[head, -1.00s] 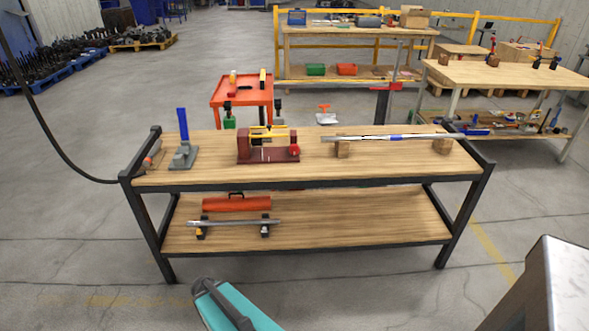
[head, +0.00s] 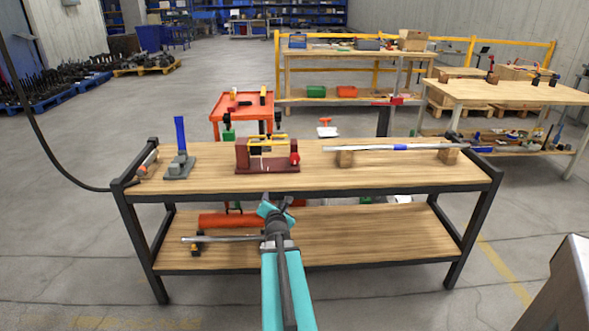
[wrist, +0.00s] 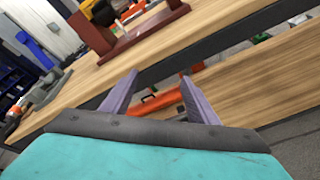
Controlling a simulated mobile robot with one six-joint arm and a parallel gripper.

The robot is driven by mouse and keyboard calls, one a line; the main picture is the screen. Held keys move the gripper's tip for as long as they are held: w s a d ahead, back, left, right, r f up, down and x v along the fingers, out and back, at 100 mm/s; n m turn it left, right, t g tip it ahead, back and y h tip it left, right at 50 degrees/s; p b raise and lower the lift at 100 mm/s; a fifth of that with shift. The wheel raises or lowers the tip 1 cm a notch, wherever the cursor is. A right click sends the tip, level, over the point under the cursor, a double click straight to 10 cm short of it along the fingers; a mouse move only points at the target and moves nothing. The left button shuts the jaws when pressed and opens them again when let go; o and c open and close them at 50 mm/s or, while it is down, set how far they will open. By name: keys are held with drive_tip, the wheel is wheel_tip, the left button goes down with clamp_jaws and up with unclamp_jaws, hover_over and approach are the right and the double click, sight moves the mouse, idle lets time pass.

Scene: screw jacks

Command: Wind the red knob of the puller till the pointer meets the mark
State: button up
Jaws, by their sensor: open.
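The puller (head: 266,156) stands on the bench top, left of centre, with a dark red base, a yellow bar and upright end plates. Its red knob (head: 295,158) is at the right end. The pointer and mark are too small to make out. My gripper (head: 277,203) is in front of the bench's front edge, below and apart from the puller. In the wrist view my gripper (wrist: 158,85) has its two fingers spread with nothing between them. The puller's base (wrist: 140,35) shows at the top there; the knob cannot be made out in that view.
A blue-handled grey tool (head: 180,160) stands left of the puller. A long metal bar (head: 390,147) lies on wooden blocks at right. The bench's dark front edge (head: 390,192) lies between my gripper and the top.

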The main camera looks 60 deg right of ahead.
sight(295, 159)
drive_tip(key=s+d+r+n+t+h+b, duration=0.1)
drive_tip(key=s+d+r+n, duration=0.3)
drive_tip(key=r, duration=0.5)
drive_tip(key=s+d+h, duration=0.1)
drive_tip(key=s+d, duration=0.1)
drive_tip(key=d, duration=0.1)
drive_tip(key=shift+h+b, duration=0.4)
drive_tip(key=shift+w, duration=0.1)
drive_tip(key=shift+p+x, duration=1.15)
drive_tip(key=shift+x, duration=5.7)
drive_tip(key=shift+w, duration=0.1)
